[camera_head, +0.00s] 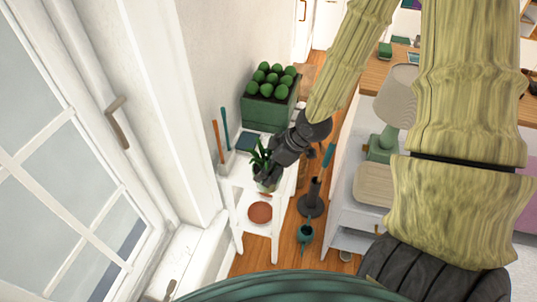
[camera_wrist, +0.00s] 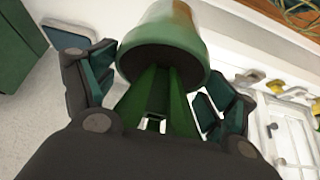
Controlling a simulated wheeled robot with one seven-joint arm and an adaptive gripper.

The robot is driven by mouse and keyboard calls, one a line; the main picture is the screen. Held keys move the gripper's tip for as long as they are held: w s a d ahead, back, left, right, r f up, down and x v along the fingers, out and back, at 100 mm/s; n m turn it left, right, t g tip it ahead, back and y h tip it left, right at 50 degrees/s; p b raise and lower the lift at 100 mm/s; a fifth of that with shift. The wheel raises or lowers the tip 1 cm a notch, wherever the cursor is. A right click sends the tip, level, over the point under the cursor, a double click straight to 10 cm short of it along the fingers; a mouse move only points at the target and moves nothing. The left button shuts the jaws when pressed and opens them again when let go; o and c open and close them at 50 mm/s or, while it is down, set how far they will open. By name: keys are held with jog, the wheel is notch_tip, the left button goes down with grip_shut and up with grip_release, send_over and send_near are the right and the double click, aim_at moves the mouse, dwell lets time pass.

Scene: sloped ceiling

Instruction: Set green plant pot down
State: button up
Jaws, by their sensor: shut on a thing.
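The green plant pot (camera_wrist: 165,50) shows large in the wrist view, with long green leaves running from it toward my palm. My gripper (camera_wrist: 158,75) has a dark finger on either side of the plant, just below the pot's edge in the picture. It is shut on the plant pot. In the head view my gripper (camera_head: 268,176) is over a small white stand, and it mostly hides the pot; spiky leaves (camera_head: 260,158) show beside it. A round terracotta saucer (camera_head: 260,212) lies on the white stand (camera_head: 240,196), just nearer than the pot. Whether the pot touches the stand cannot be told.
A green planter box (camera_head: 263,115) with round green plants stands behind. Blue and orange long-handled tools lean at the wall. A teal watering can (camera_head: 305,234) is on the floor to the right. A lamp (camera_head: 394,100) stands on the right-hand furniture. A window fills the left.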

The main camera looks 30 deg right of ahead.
jog(key=shift+w+d+f+p, duration=0.55)
jog(key=shift+w+d+f, duration=0.25)
jog(key=shift+w, duration=0.5)
jog(key=shift+w+d+f+p, duration=0.6)
jog(key=shift+w+d, duration=0.35)
jog(key=shift+w, duration=0.3)
jog(key=shift+w+d+f+p, duration=0.45)
jog(key=shift+w+d+f, duration=0.35)
jog(key=shift+w, duration=0.5)
jog(key=shift+f, duration=0.1)
jog(key=o, duration=1.9)
jog(key=shift+r, duration=0.2)
jog(key=shift+v, duration=5.95)
